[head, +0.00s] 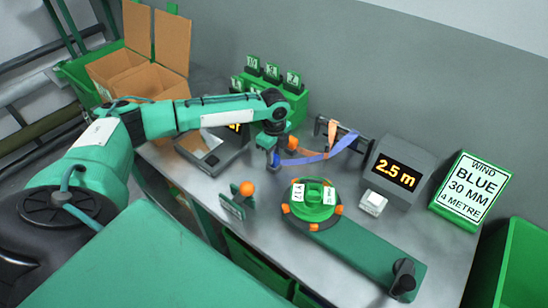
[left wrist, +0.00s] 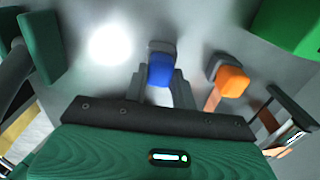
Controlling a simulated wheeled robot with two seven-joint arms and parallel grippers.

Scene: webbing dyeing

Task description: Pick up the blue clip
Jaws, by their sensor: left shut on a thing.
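The blue clip (left wrist: 161,70) is between the two dark fingers of my left gripper (left wrist: 160,88) in the left wrist view, and the fingers are shut on it. In the head view my left gripper (head: 274,160) points down above the grey table, behind the orange-knobbed stand. A little of the blue clip (head: 276,160) shows at its fingertips. A blue webbing strip (head: 318,158) runs from near the gripper to the dark measuring head at the right. My right gripper is in neither view.
An orange clip (head: 292,143) on an orange strip is close beside the gripper; it also shows in the left wrist view (left wrist: 232,82). The orange-knobbed stand (head: 240,200) and green winding reel (head: 313,205) are in front.

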